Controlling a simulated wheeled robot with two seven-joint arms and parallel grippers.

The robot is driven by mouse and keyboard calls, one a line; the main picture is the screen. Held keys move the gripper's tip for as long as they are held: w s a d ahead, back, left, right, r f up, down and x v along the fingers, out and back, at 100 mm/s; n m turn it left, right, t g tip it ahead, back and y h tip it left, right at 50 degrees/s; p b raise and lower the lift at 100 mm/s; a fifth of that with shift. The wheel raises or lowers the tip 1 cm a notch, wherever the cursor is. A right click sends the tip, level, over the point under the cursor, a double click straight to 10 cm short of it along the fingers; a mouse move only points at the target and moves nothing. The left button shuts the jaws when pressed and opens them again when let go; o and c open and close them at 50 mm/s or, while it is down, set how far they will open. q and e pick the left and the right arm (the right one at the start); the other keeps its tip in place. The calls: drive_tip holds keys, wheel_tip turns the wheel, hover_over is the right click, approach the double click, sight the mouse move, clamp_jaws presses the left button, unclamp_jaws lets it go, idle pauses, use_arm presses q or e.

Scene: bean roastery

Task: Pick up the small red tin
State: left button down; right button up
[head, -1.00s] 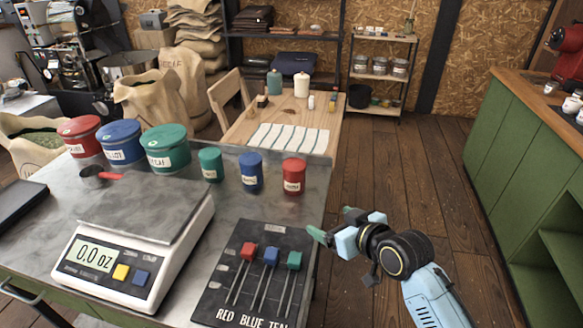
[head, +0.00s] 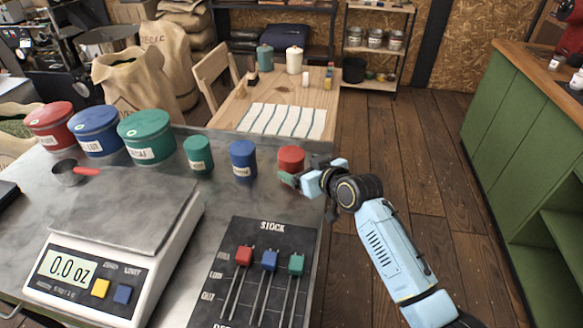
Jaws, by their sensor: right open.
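The small red tin (head: 291,158) stands upright near the right edge of the metal counter, at the right end of the row of small tins. My right gripper (head: 298,180) is open at the tin's near right side, and its fingers hide the tin's lower part and label. I cannot tell whether the fingers touch the tin or reach around it. My left gripper is not in view.
A small blue tin (head: 243,158) and small teal tin (head: 198,154) stand left of the red one. Large red (head: 49,125), blue (head: 95,131) and green (head: 146,137) tins stand further left. A scale (head: 112,255) and slider board (head: 262,270) lie in front.

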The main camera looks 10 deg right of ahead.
drive_tip(key=b+x, duration=0.1)
drive_tip(key=x, duration=0.4)
drive_tip(key=shift+a+r, duration=0.2)
drive_tip(key=c, duration=1.1)
